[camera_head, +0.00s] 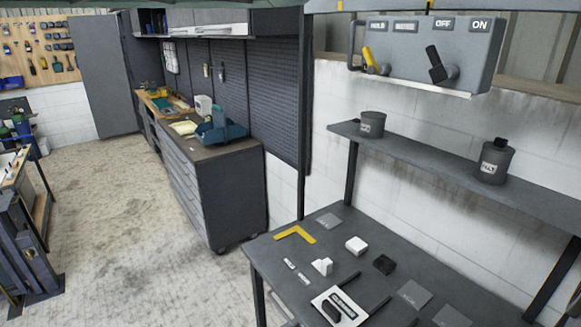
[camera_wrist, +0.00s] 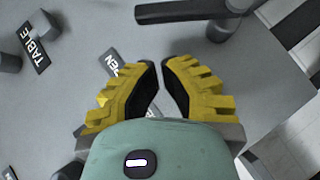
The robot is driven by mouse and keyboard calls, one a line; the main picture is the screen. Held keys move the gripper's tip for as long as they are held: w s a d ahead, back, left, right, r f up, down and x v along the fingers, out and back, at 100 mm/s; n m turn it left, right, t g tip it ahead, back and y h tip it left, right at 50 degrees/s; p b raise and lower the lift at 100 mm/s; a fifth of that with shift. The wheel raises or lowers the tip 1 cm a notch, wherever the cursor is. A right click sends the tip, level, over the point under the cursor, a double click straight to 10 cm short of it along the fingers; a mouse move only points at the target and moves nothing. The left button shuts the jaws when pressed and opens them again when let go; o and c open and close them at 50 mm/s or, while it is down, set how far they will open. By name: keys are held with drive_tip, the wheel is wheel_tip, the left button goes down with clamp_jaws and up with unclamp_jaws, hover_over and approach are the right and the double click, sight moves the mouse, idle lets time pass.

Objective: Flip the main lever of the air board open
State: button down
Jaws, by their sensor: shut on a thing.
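In the wrist view my gripper (camera_wrist: 162,62) has its two yellow, black-padded fingers drawn close together at the tips. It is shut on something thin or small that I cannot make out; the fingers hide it. Behind it is a grey surface with a TABLE label (camera_wrist: 38,55) beside a grey knob (camera_wrist: 46,24) and a partly covered label ending in PEN (camera_wrist: 112,65). I cannot tell if this is the air board. In the head view a grey wall box (camera_head: 400,45) carries a yellow lever (camera_head: 370,60) and a black lever (camera_head: 437,65) below OFF and ON. My gripper is not in the head view.
In the wrist view a dark post (camera_wrist: 225,25) and a dark bar (camera_wrist: 175,11) stand ahead of the fingers. In the head view a shelf (camera_head: 420,155) holds two dark pots, above a table (camera_head: 285,265) with several small parts. The floor at left is open.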

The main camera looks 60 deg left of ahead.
drive_tip(key=b+v, duration=0.4)
drive_tip(key=v, duration=0.6)
drive_tip(key=shift+r, duration=0.3)
drive_tip(key=shift+w+a, duration=0.1)
